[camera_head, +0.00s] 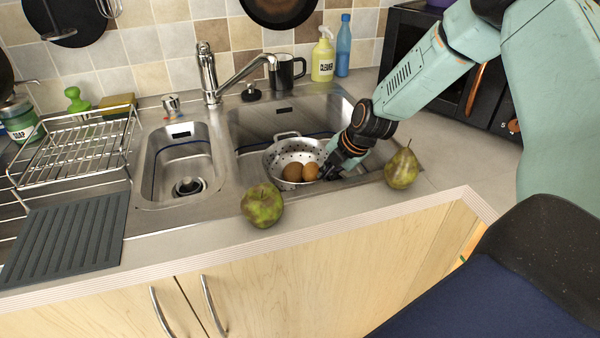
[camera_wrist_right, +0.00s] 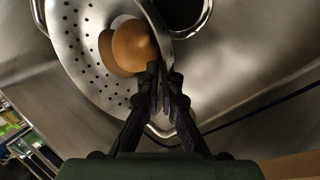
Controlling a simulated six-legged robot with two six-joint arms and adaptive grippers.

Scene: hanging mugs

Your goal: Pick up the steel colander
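The steel colander (camera_head: 284,152) sits in the right sink basin, with round holes in its wall and a loop handle at its far side. Brown eggs (camera_head: 292,172) lie inside it. My right gripper (camera_head: 334,168) reaches down to the colander's right rim. In the right wrist view, the gripper (camera_wrist_right: 164,78) has its fingers close together on either side of the colander's rim (camera_wrist_right: 92,45), one inside and one outside, and appears shut on it. One egg (camera_wrist_right: 133,46) shows beside the fingertips. My left gripper is not in view.
A pear (camera_head: 402,168) stands on the counter right of the basin, near my right arm. A green apple (camera_head: 262,205) sits at the front edge. The tap (camera_head: 209,75), a black mug (camera_head: 288,72) and bottles stand behind. A dish rack (camera_head: 75,150) is left.

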